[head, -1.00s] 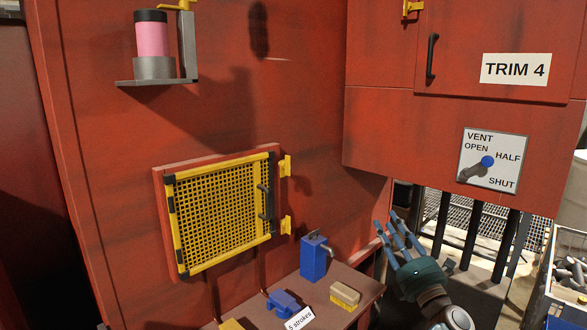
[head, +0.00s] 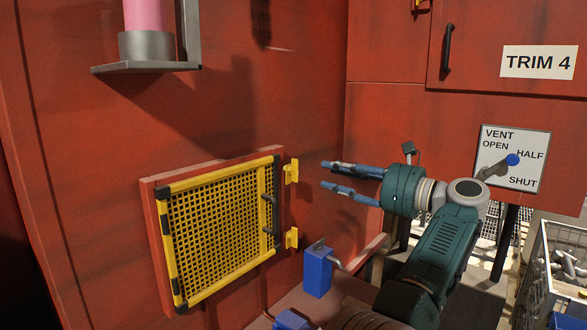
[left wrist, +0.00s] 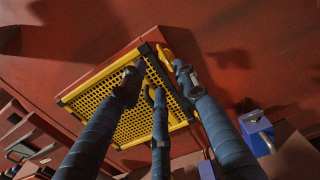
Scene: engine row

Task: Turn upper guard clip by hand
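The upper guard clip (head: 291,171) is a small yellow tab on the red wall, at the top right edge of the yellow mesh guard (head: 218,226). The guard has a black handle (head: 274,213) and is closed against its frame. My left gripper (head: 328,176) is to the right of the upper clip, its blue fingers spread and pointing at it, with a gap between. In the left wrist view, the open fingers reach toward the mesh guard (left wrist: 115,105), with a yellow clip part (left wrist: 165,55) near the fingertips. My right gripper is not in view.
A lower yellow clip (head: 291,238) sits below the upper one. A blue box with a lever (head: 317,272) stands on the bench under my arm. A bracket shelf (head: 145,67) juts out at upper left. A vent dial plate (head: 513,158) is at the right.

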